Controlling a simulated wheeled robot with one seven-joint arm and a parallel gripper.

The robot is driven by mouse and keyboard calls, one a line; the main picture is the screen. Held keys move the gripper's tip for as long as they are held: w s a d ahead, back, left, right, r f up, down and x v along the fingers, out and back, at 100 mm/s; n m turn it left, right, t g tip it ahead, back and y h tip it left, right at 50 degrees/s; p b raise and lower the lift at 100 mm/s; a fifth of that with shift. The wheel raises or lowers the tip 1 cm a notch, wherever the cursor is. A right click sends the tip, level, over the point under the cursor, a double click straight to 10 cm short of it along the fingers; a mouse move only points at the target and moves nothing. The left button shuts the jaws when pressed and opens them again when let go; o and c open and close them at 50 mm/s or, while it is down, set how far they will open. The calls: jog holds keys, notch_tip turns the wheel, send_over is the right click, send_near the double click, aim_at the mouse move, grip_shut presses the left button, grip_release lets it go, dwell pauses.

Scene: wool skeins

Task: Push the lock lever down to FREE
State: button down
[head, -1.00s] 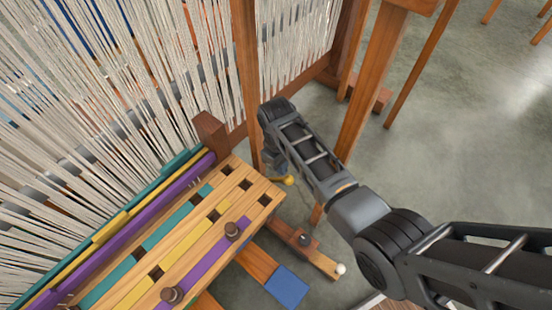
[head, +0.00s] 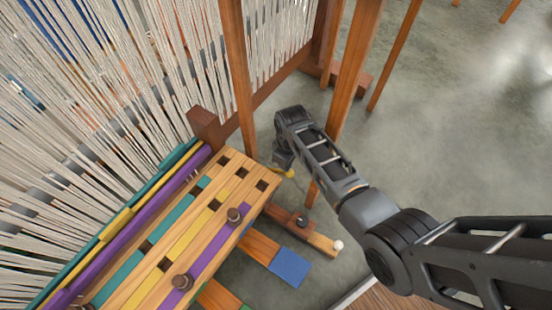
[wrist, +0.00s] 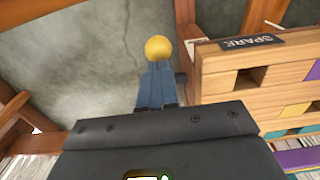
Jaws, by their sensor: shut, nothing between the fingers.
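A yellow ball knob (wrist: 158,48) shows just beyond my fingertips in the wrist view; its shaft is hidden behind the fingers. It also shows in the head view (head: 289,173), beside the right end of the wooden panel. I take it for the end of the lock lever, but no FREE mark is readable. My gripper (wrist: 157,66) is shut and empty, its blue-grey fingers together and pointing at the knob. I cannot tell whether they touch it. In the head view my wrist hides most of the fingers.
Pale warp threads (head: 90,100) and wooden posts (head: 237,75) stand behind. A bar with a white ball (head: 338,245) and a blue-ended pedal (head: 290,267) lie low.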

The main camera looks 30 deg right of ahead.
jog(key=shift+s+d+f, duration=0.2)
jog(key=shift+s+f, duration=0.25)
jog(key=shift+s, duration=0.05)
jog(key=shift+s+d+f, duration=0.2)
jog(key=shift+s+f, duration=0.25)
jog(key=shift+s, duration=0.05)
jog(key=shift+r, duration=0.1)
notch_tip(320, 180, up, 8)
jog(key=p, duration=0.4)
jog(key=shift+s+f, duration=0.15)
jog(key=shift+f, duration=0.05)
jog(key=m, duration=0.2)
jog(key=w+a+m+h+b, duration=0.1)
jog(key=m, duration=0.1)
jog(key=shift+r, duration=0.4)
jog(key=w+a+r+m+g+h+b, duration=0.1)
jog(key=w+a+r+m+h+b, duration=0.1)
jog(key=m, duration=1.2)
notch_tip(320, 180, up, 2)
jog(key=shift+a+r+h, duration=0.1)
jog(key=shift+a+h, duration=0.5)
jog(key=shift+a, duration=0.6)
